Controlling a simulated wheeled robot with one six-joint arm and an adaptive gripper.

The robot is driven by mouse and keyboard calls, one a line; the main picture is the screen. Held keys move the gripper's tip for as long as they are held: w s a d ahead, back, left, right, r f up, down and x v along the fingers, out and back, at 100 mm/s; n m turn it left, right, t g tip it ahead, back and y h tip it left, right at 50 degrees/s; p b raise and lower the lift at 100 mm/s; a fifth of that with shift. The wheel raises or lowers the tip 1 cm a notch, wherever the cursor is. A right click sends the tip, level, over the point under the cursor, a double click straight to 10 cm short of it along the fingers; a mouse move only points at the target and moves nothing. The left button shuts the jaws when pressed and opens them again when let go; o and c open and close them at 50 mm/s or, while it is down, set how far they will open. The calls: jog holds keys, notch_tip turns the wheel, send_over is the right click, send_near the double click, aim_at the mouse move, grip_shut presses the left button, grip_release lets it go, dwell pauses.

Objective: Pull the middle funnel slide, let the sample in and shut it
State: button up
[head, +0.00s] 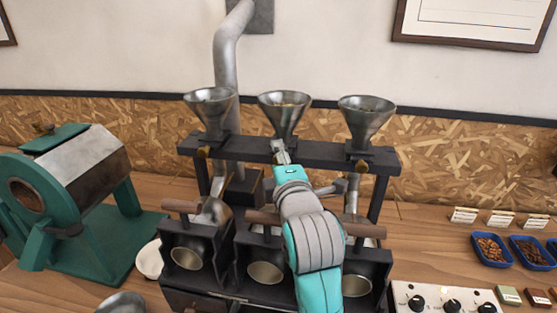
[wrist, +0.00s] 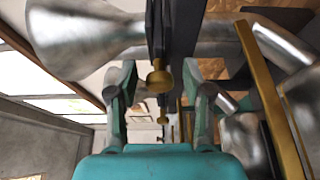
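Three metal funnels stand on a dark rack; the middle funnel (head: 284,112) is between the left funnel (head: 211,108) and the right funnel (head: 365,118). My gripper (head: 281,151) is at the rack bar just below the middle funnel and hides its slide in the head view. In the wrist view my gripper (wrist: 160,66) is open, with a brass slide knob (wrist: 158,79) between its fingers and gaps on both sides. A second brass knob (wrist: 163,118) shows farther off.
Below the rack are dark roaster housings with round openings (head: 265,272) and wooden handles (head: 182,206). A green drum machine (head: 88,180) stands left. Blue bean trays (head: 491,249) and a knob panel (head: 440,299) are at right. A metal pipe (head: 226,65) rises behind the rack.

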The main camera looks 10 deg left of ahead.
grip_shut()
jog(key=s, duration=0.3)
jog(key=shift+s+a, duration=0.1)
jog(key=shift+s, duration=0.1)
jog(key=shift+o, duration=0.8)
grip_release()
jog(key=shift+r, duration=0.1)
